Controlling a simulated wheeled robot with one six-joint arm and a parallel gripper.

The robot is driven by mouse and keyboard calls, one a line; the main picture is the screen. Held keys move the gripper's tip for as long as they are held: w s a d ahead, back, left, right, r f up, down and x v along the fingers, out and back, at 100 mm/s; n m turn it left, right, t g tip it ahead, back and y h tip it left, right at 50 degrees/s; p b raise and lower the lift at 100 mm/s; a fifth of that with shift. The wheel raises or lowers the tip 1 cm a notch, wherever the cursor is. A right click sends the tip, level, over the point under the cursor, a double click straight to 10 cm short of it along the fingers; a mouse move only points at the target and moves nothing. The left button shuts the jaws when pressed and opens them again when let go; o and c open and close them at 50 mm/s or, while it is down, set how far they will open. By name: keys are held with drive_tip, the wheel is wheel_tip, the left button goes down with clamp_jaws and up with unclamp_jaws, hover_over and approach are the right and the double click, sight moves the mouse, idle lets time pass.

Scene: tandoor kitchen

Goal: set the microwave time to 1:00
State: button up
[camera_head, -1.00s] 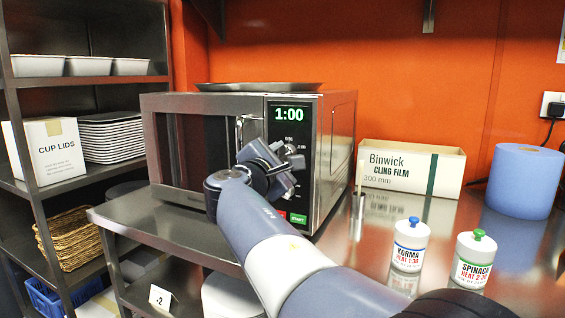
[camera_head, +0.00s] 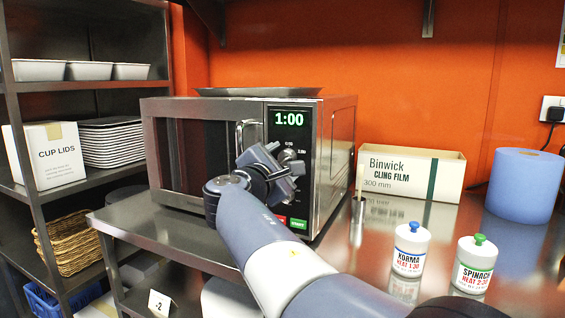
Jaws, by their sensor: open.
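The microwave (camera_head: 336,150) stands on the steel counter with its door shut. Its green display (camera_head: 289,118) reads 1:00. The round dial (camera_head: 289,156) shows on the control panel beside my gripper, partly covered by it. My gripper (camera_head: 290,168) is in front of the panel, at about dial height; its fingers are seen from behind and the side, and I cannot tell whether they touch the dial.
On the counter (camera_head: 450,215) to the right are a cling film box (camera_head: 400,172), a blue roll (camera_head: 523,185), a Korma bottle (camera_head: 410,250) and a Spinach bottle (camera_head: 473,267). Shelving (camera_head: 35,200) stands at the left.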

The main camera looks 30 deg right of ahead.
drive_tip(key=v, duration=1)
drive_tip(key=shift+s+a+p, duration=0.25)
drive_tip(key=shift+a+p, duration=0.1)
drive_tip(key=shift+p, duration=0.1)
drive_tip(key=shift+f, duration=0.1)
drive_tip(key=b+x, duration=0.1)
drive_tip(key=x, duration=1)
